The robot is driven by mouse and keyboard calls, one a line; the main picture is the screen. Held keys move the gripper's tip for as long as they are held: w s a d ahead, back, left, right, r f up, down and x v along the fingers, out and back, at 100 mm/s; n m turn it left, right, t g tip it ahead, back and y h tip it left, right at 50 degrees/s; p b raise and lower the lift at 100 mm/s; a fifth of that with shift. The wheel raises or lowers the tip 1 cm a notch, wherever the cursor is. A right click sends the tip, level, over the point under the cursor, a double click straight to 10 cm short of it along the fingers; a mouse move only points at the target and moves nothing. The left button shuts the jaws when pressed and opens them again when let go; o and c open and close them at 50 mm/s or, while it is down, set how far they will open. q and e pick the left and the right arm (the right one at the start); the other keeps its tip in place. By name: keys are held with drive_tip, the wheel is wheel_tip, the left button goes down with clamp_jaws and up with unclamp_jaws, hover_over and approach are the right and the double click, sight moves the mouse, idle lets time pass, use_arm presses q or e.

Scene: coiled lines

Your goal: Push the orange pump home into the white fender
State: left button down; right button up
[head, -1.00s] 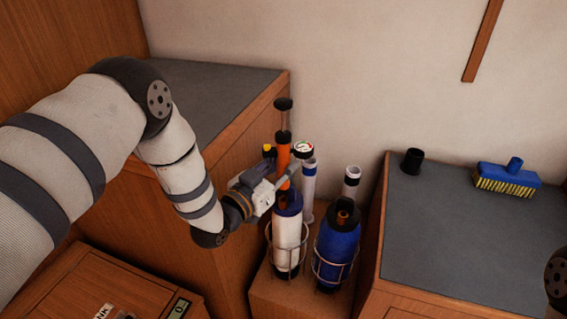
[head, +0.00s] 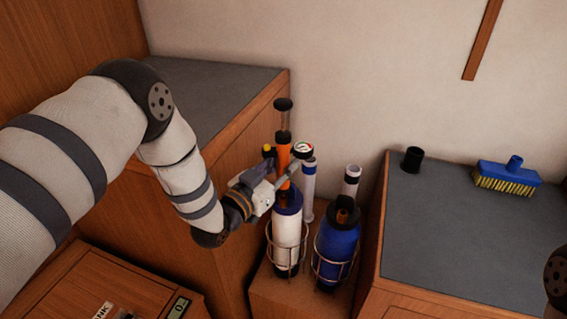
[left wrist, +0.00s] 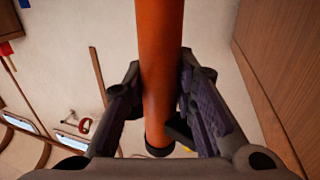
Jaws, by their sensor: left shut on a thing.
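The orange pump (head: 283,155) stands upright with its dark handle (head: 283,104) at the top of a rod. My left gripper (head: 278,180) is shut on the orange barrel from the left; the barrel also runs between both fingers in the left wrist view (left wrist: 160,70). The white fender (head: 287,232), with a blue top, stands right below the pump in a wire holder. The pump's lower end meets the fender's top region, but the fingers partly hide this, and I cannot tell how far in it sits. My right gripper is not in view.
A blue fender (head: 337,240) stands in a wire holder just to the right. White tubes (head: 351,181) and a round gauge (head: 304,149) are close behind. A grey-topped cabinet (head: 460,240) at right carries a black cup (head: 412,160) and a blue brush (head: 508,176). Wooden cabinet sides flank the fenders.

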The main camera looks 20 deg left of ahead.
use_arm(q)
drive_tip(key=shift+f+b, duration=0.45)
drive_tip(key=shift+f, duration=0.7)
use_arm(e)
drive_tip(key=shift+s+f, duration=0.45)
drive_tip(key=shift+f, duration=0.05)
use_arm(q)
drive_tip(key=c, duration=1.2)
unclamp_jaws()
drive_tip(key=v, duration=1.2)
